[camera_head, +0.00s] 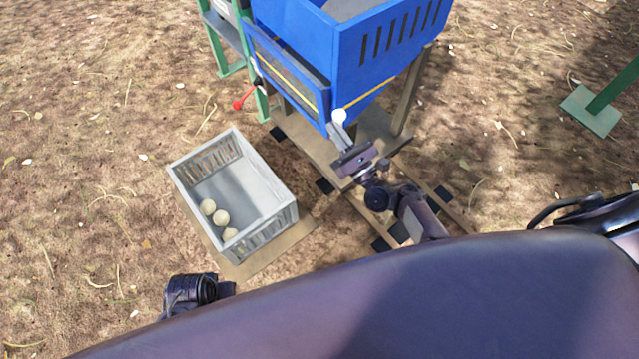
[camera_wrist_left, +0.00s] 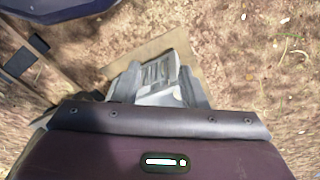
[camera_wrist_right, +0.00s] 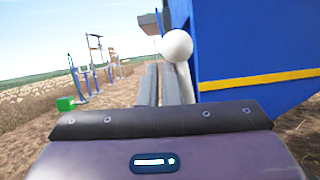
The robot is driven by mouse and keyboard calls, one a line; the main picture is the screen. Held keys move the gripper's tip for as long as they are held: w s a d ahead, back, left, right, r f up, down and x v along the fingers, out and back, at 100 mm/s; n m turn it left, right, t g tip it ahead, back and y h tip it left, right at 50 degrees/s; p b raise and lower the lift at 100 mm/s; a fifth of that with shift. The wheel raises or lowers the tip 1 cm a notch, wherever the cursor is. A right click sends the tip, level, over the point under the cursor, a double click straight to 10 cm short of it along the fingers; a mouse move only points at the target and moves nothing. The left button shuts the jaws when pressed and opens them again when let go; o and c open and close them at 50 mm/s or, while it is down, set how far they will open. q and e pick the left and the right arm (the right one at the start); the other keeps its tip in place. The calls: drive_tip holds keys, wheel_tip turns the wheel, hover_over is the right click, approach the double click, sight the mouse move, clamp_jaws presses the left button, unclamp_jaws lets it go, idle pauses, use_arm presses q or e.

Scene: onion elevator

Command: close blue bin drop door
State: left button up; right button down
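The blue bin (camera_head: 375,45) stands at the top of the head view, with a yellow stripe and a slotted side. Its blue side also fills the right of the right wrist view (camera_wrist_right: 235,45). A white ball knob (camera_head: 339,116) shows by its lower corner. My right gripper (camera_head: 340,133) is just below the knob. In the right wrist view its fingers lie close together, with the knob (camera_wrist_right: 177,45) at their tips; touching or apart is unclear. My left gripper (camera_wrist_left: 157,78) is open, fingers apart above a crate. The drop door itself is not clearly visible.
A grey crate (camera_head: 268,220) with several onions (camera_head: 221,217) sits on a board left of the bin frame. A red-tipped lever (camera_head: 238,104) sticks out by the green frame (camera_head: 216,45). Open ground lies to the left.

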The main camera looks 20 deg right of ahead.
use_arm(q)
drive_tip(key=shift+s+a+f, duration=0.15)
drive_tip(key=shift+s+f, duration=0.05)
drive_tip(key=shift+f, duration=0.15)
use_arm(e)
drive_tip(key=shift+w+d+r, duration=0.2)
drive_tip(key=shift+d+r, duration=0.25)
drive_tip(key=shift+r, duration=0.25)
drive_tip(key=shift+f, duration=0.15)
